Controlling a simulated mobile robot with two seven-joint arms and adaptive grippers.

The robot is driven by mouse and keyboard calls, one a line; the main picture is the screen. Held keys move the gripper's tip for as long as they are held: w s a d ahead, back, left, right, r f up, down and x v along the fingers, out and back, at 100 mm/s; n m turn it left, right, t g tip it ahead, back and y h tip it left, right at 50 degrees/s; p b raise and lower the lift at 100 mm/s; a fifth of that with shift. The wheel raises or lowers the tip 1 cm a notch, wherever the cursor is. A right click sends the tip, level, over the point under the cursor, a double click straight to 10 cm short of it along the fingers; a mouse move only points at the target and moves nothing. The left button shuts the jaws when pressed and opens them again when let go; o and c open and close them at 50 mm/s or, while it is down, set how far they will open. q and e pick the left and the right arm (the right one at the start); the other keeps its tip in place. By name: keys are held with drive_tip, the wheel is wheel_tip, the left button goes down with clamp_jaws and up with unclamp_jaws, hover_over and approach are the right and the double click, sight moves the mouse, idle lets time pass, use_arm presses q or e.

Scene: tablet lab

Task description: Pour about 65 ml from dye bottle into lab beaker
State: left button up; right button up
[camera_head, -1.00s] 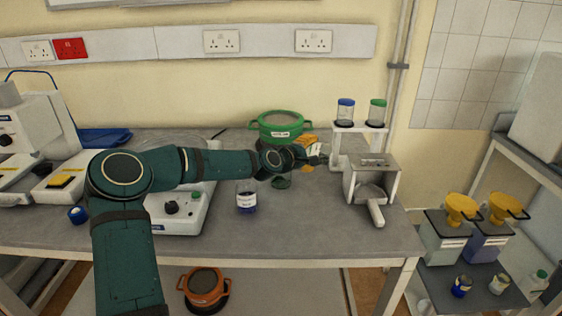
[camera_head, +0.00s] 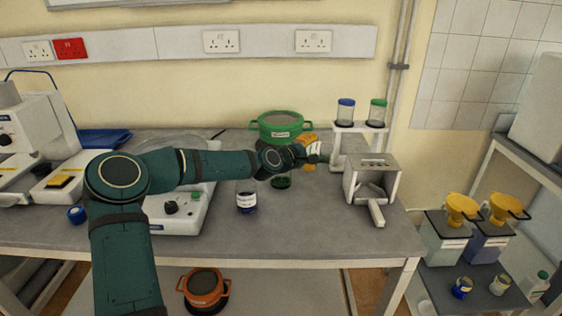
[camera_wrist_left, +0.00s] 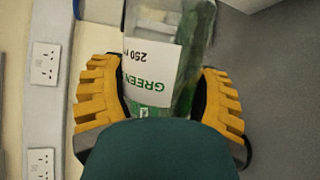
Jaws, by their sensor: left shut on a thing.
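My left gripper (camera_head: 312,152) is shut on the dye bottle, a clear bottle with a white label reading "GREEN" and "250" (camera_wrist_left: 152,65). In the left wrist view its yellow fingers sit on both sides of the bottle. Green liquid lies along one side of the bottle, so it is tilted well over. In the head view the bottle (camera_head: 314,147) is small and partly hidden by the gripper. My right gripper is not in view.
A blue-liquid bottle (camera_head: 246,199) stands to the left, beside a white instrument (camera_head: 180,213). A green pot (camera_head: 281,124) is behind my gripper. A white rack with jars (camera_head: 359,128) and a grey metal device (camera_head: 371,180) stand right.

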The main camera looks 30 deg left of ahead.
use_arm(q)
drive_tip(key=shift+r+n+b, duration=0.3)
drive_tip(key=shift+r+b, duration=0.05)
drive_tip(key=shift+b, duration=0.1)
idle(1.1)
